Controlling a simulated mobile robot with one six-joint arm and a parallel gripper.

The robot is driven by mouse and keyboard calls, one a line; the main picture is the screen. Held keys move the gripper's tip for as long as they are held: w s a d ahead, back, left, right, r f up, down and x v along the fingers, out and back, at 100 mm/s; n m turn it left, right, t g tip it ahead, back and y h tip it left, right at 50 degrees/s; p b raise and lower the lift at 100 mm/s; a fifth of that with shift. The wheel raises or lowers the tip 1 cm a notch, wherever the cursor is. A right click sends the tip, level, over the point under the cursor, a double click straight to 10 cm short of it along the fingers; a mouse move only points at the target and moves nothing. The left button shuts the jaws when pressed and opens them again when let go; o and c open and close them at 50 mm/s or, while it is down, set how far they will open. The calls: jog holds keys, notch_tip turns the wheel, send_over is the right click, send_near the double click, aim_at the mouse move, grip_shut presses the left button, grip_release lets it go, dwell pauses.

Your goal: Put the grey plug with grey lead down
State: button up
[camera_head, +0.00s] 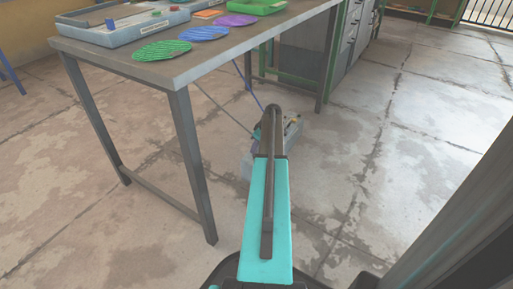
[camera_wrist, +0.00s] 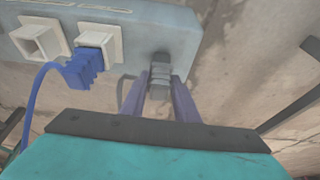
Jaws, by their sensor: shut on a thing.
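The grey plug (camera_wrist: 159,80) is between the two purple fingers of my gripper (camera_wrist: 160,98) in the wrist view. My gripper is shut on it. The plug's far end meets a dark patch at the right end of a grey-blue socket block (camera_wrist: 187,50); I cannot tell whether it is seated in a socket or only touching. A blue plug (camera_wrist: 88,65) with a blue lead sits in the white-framed socket to its left. In the head view the block (camera_head: 247,166) is low by the floor, partly hidden by my arm, which also hides the gripper. The grey lead is not clear.
A white-framed socket (camera_wrist: 40,40) at the block's left is empty. A table (camera_head: 187,65) stands at the left with coloured discs (camera_head: 162,50) and a tray (camera_head: 123,32). Two thin leads run beneath it. Concrete floor (camera_head: 370,150) is open to the right.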

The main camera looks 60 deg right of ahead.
jog(key=o, duration=1.1)
jog(key=shift+f, duration=0.1)
jog(key=shift+c, duration=0.2)
jog(key=p+v, duration=0.4)
jog(key=v, duration=0.8)
jog(key=shift+p, duration=0.35)
